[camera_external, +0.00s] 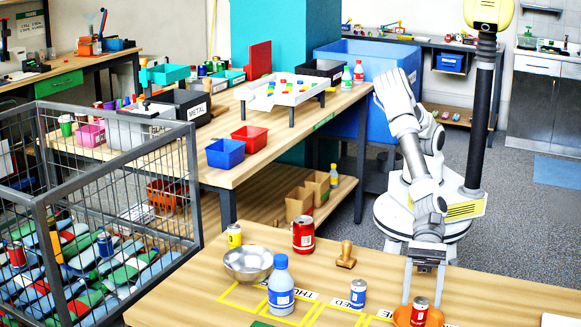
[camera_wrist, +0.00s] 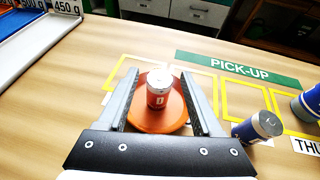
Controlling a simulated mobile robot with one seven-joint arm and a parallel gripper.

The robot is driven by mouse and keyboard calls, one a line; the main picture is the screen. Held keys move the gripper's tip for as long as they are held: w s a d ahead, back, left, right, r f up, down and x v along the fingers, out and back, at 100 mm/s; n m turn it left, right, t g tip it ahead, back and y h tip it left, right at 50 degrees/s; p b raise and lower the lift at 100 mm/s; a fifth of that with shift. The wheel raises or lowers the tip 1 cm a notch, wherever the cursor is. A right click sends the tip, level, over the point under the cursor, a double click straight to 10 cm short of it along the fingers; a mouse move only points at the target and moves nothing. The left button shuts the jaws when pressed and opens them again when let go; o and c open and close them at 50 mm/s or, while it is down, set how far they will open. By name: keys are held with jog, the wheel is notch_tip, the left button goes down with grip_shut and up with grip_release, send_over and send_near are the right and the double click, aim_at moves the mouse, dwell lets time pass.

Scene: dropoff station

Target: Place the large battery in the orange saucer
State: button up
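A red battery (camera_external: 419,309) with a silver top stands upright in the orange saucer (camera_external: 400,318) at the front right of the near table. In the wrist view the red battery (camera_wrist: 157,92) stands between my fingers, with the orange saucer (camera_wrist: 178,112) under it. My gripper (camera_external: 421,300) points down over the saucer. It is open, with a visible gap on both sides of the battery. A blue battery (camera_external: 358,293) stands left of the saucer; it also shows in the wrist view (camera_wrist: 257,128). A larger red cylinder (camera_external: 303,235) stands farther back.
A blue bottle (camera_external: 281,285), a metal bowl (camera_external: 248,262), a yellow can (camera_external: 234,236) and a wooden stamp (camera_external: 346,255) share the near table. Yellow taped outlines and a green PICK-UP label (camera_wrist: 240,70) mark its top. A wire cage (camera_external: 100,220) stands left. The table's right part is mostly clear.

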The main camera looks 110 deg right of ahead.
jog(key=shift+r, duration=0.1)
jog(key=shift+r+p, duration=0.2)
jog(key=shift+p, duration=0.15)
jog(key=v, duration=1.2)
jog(key=shift+f, duration=0.15)
